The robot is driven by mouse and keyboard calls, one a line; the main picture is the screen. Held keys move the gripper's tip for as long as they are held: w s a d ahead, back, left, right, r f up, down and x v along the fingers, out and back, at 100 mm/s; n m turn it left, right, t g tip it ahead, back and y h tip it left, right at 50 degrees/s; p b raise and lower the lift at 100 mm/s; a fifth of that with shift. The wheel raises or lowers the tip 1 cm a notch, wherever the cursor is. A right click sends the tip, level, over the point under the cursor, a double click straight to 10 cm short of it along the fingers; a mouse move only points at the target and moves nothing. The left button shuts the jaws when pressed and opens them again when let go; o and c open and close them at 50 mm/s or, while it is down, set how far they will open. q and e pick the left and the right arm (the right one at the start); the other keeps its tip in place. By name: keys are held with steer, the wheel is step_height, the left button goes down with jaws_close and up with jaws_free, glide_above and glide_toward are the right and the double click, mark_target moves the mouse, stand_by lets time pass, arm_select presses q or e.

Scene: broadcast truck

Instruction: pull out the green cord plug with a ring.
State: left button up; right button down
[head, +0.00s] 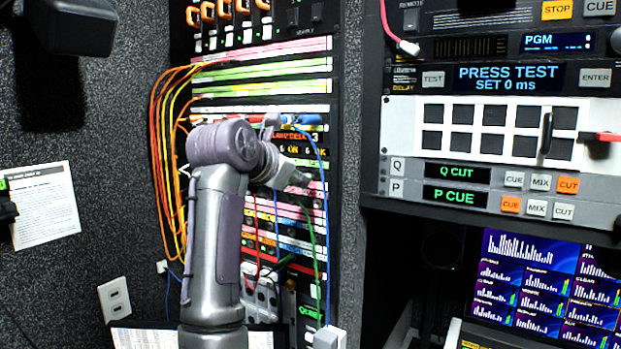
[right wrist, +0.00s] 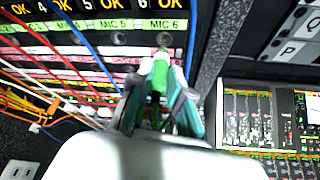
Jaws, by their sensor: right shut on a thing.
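The green plug (right wrist: 159,76) stands upright between the fingers of my right gripper (right wrist: 158,98) in the right wrist view. The fingers are shut on it, one on each side. Its far end points at the patch panel, just below a dark round socket; I cannot tell whether it is seated. No ring can be made out clearly. In the head view my right gripper (head: 297,180) is at the patch panel, and my forearm hides part of it. The green cord (head: 316,235) hangs down from beside the gripper. My left gripper cannot be made out.
A blue cord (head: 326,200) hangs close to the right of my gripper, and a red cord (head: 256,250) hangs below left. Orange and yellow cords (head: 160,140) loop at the rack's left. A control rack (head: 470,187) stands at right. A paper sheet (head: 45,205) is on the left wall.

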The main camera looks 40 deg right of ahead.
steer(key=shift+a, duration=0.2)
stand_by(0.4)
steer(key=shift+s+a+b, duration=0.35)
steer(key=shift+a+b, duration=0.05)
steer(key=shift+a, duration=0.45)
steer(key=shift+s+a+b, duration=0.3)
steer(key=shift+a+b, duration=0.05)
steer(key=shift+a, duration=0.45)
steer(key=shift+a, duration=0.1)
steer(key=a, duration=0.1)
steer(key=s+a+b, duration=0.1)
steer(key=shift+a, duration=0.3)
steer(key=shift+s+a, duration=0.1)
